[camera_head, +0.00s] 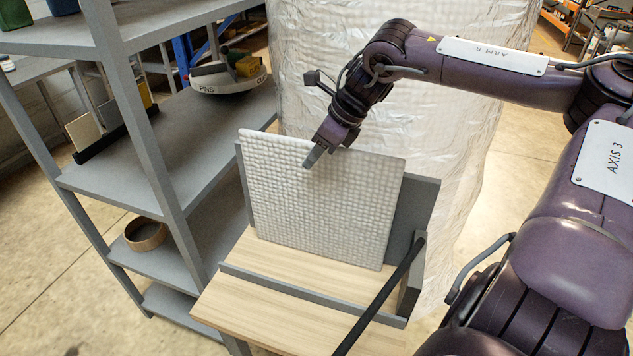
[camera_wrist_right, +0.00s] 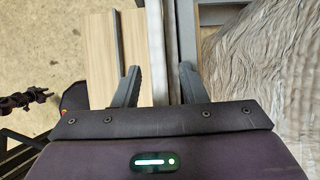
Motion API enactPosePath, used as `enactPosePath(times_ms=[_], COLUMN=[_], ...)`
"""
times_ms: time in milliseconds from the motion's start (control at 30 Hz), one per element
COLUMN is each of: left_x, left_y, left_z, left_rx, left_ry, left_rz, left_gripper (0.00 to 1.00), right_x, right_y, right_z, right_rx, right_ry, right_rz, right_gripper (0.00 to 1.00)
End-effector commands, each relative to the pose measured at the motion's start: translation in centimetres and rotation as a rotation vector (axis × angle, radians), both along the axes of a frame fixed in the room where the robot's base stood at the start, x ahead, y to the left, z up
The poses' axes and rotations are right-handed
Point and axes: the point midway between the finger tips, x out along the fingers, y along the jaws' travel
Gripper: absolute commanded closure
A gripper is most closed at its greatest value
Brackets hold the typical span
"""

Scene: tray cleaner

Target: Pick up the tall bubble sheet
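The tall bubble sheet (camera_head: 320,205) is a white, dimpled panel standing upright, slightly tilted, in a wood-and-grey stand. My right gripper (camera_head: 318,158) is at the sheet's top edge, pointing down, with one finger in front of its near face. In the right wrist view the sheet (camera_wrist_right: 157,45) shows edge-on as a pale strip between the two fingers of the right gripper (camera_wrist_right: 160,75). The fingers are apart, with gaps visible beside the strip, so the gripper is open around the edge. My left gripper is not in view in the head view.
The stand has a wooden base (camera_head: 270,310), a grey back panel (camera_head: 418,200) and a low front rail (camera_head: 300,294). A black bar (camera_head: 385,290) slants across its right front. A grey shelf unit (camera_head: 150,120) stands close at left. A large film-wrapped stack (camera_head: 460,150) stands behind.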

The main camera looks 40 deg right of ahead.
Motion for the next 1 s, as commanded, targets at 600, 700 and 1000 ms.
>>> enactPosePath(times_ms=[600, 700, 1000], left_x=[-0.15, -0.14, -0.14], left_y=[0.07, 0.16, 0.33], left_z=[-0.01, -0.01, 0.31], left_rx=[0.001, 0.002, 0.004], left_ry=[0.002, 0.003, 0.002], left_rz=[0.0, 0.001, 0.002], left_gripper=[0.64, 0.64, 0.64], right_x=[0.0, 0.01, 0.03], right_y=[0.0, 0.0, 0.0], right_z=[0.0, 0.03, 0.48], right_rx=[0.0, 0.0, 0.001], right_ry=[0.0, -0.001, -0.002], right_rz=[0.0, 0.0, 0.0], right_gripper=[1.0, 1.0, 1.0])
